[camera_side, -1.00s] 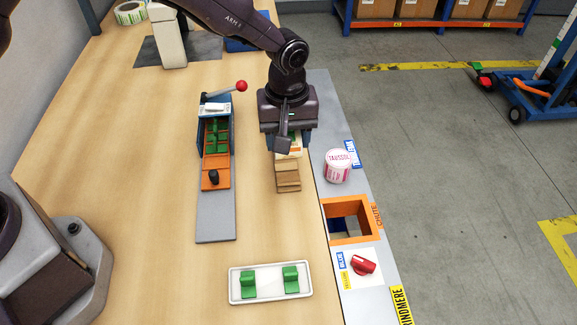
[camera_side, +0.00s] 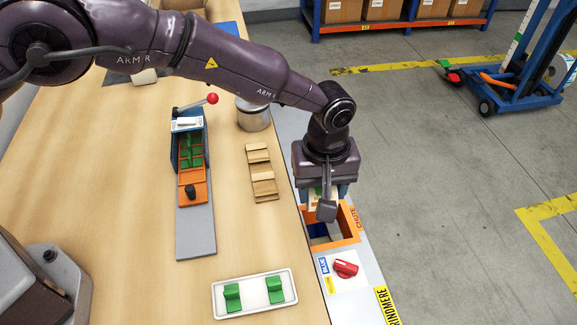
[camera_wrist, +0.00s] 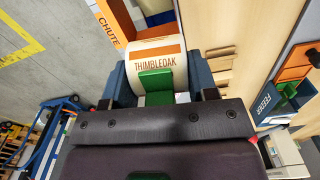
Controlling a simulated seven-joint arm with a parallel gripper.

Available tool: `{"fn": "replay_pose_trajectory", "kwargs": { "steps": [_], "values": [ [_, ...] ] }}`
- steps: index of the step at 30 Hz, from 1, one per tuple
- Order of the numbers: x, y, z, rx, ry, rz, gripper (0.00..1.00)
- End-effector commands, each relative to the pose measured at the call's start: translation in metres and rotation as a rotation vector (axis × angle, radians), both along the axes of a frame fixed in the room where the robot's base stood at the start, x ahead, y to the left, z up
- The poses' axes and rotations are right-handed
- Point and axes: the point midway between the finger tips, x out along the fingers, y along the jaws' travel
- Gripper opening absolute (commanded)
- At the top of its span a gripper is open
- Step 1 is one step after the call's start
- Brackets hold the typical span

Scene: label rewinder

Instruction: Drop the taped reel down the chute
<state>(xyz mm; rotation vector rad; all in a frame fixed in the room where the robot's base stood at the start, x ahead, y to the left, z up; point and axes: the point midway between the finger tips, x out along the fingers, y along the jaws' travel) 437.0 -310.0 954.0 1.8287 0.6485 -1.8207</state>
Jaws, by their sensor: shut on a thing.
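My gripper (camera_side: 324,200) is shut on the reel, which is partly hidden behind a finger in the side view. The chute is a square opening with an orange frame (camera_side: 349,222), and its edge shows in the wrist view (camera_wrist: 106,20). My gripper is over the far side of the frame. The gap between reel and frame is hard to judge.
A stepped wooden rest (camera_side: 262,176) stands empty to the left. A red knob (camera_side: 346,268) is on a plate in front of the chute. A white tray (camera_side: 219,302) holds two green blocks.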

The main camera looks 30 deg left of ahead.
Motion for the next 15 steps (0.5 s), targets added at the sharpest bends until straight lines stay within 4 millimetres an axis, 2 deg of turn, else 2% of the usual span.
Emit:
{"fn": "replay_pose_trajectory", "kwargs": {
  "steps": [4,9,15],
  "values": [
    [0.002,-0.017,0.006,-0.004,-0.005,0.032,0.42],
    [0.006,-0.020,0.014,-0.004,0.000,0.088,0.42],
    [0.005,-0.018,0.003,0.002,0.007,0.102,0.42]
  ]
}}
